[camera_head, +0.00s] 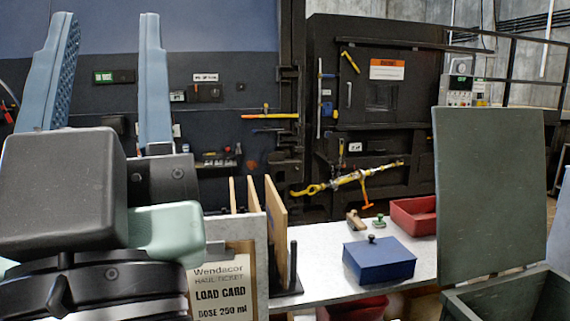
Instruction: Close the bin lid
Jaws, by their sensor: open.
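A grey-green bin (508,297) stands at the lower right, partly cut off by the picture's edge. Its flat lid (490,195) stands nearly upright above the bin's far side, so the bin is open. My gripper (108,18) is at the upper left, with its two blue fingers pointing up and spread wide apart. Nothing is between the fingers. The gripper is far to the left of the lid and apart from it. The bin's inside is mostly hidden.
A pale table (330,285) lies between my arm and the bin. On it are a blue box (379,262), a red tray (414,216), small stamps (356,220) and upright boards (275,230). A load card (222,290) shows at the table's left. A dark compactor (385,100) stands behind.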

